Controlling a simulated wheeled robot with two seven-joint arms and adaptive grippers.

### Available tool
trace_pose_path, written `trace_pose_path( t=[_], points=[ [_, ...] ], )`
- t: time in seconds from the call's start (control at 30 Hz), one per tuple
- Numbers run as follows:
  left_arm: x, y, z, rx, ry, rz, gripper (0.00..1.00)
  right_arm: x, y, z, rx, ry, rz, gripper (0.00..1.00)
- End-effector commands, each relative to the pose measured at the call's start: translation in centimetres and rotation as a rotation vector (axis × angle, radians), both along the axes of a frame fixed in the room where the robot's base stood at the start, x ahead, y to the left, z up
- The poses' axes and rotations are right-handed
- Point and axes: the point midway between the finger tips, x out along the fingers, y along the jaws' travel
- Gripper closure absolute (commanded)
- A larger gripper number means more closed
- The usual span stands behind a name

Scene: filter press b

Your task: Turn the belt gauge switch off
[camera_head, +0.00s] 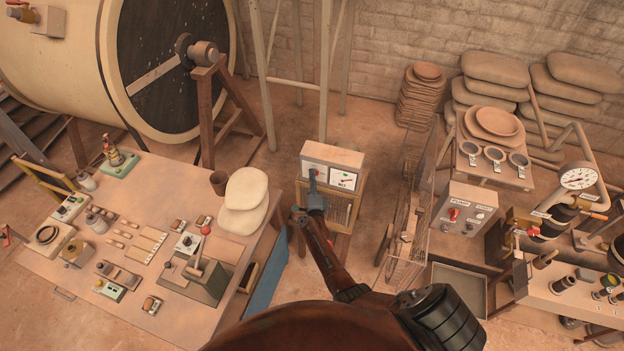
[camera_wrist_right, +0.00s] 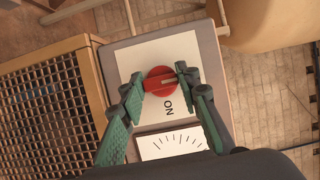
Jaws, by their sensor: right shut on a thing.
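The label ON is printed below the switch, above a needle dial (camera_wrist_right: 172,143). My right gripper (camera_head: 313,178) is at the box's left part and hides most of the switch in the head view. In the wrist view its green fingers (camera_wrist_right: 158,86) are closed on the switch from both sides. My left gripper is not in view.
A worktable (camera_head: 165,320) with several switches and tools stands at left, with pale sacks (camera_head: 245,190) at its edge. Some floor around the stand is clear.

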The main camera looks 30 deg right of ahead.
Motion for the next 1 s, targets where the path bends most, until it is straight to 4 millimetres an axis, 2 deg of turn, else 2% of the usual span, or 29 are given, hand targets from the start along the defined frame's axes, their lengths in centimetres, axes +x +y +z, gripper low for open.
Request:
trace_pose_path(
  t=[0.1,0.13,0.37,0.73,1.0],
  points=[
    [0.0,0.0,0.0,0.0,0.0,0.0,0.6,-0.1,0.0,-0.1,-0.001,0.003,0.001,0.94],
    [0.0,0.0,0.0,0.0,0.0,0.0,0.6,-0.1,0.0,-0.1,-0.001,0.003,0.001,0.68],
    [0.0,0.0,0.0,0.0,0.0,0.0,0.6,0.0,0.0,0.0,0.0,0.001,0.001,0.52],
    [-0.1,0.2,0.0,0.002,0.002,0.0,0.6,-0.6,0.4,-0.1,0.001,0.0,0.001,0.52],
    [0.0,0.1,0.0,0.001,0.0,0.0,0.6,-4.2,2.1,-0.2,0.004,0.0,-0.001,0.52]
  ],
)
